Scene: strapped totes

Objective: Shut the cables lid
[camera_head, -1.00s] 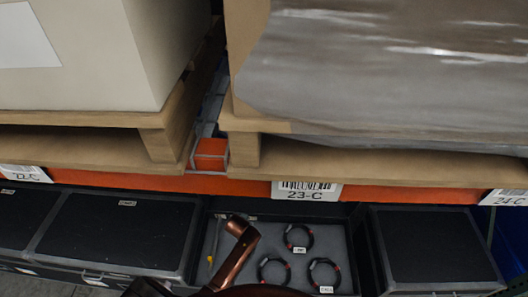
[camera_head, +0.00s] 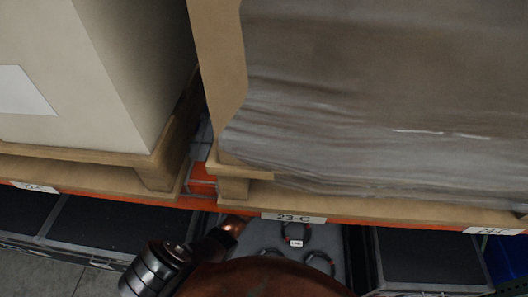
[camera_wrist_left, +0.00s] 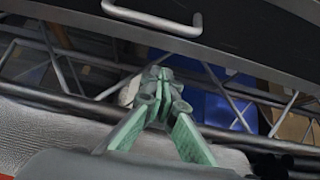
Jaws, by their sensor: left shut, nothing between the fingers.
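The open cables tote (camera_head: 350,262) is low in the middle of the head view, under the shelf edge. Several dark coiled cables (camera_head: 296,234) lie on its grey bottom. My arm covers its left and near parts. I cannot make out its lid for certain. In the left wrist view, my left gripper (camera_wrist_left: 158,76) has its green fingers together with nothing between them. A dark panel with a metal handle (camera_wrist_left: 160,22) spans the top of that view, beyond the fingertips; I cannot tell which part of a tote it is. My right gripper is not in view.
Closed black totes stand left (camera_head: 100,228) and right (camera_head: 425,258) of the open one. Above are an orange shelf beam (camera_head: 365,224), pallets and a wrapped load (camera_head: 370,100). In the wrist view, metal bars (camera_wrist_left: 225,95) and a blue thing (camera_wrist_left: 205,105) lie behind the fingers.

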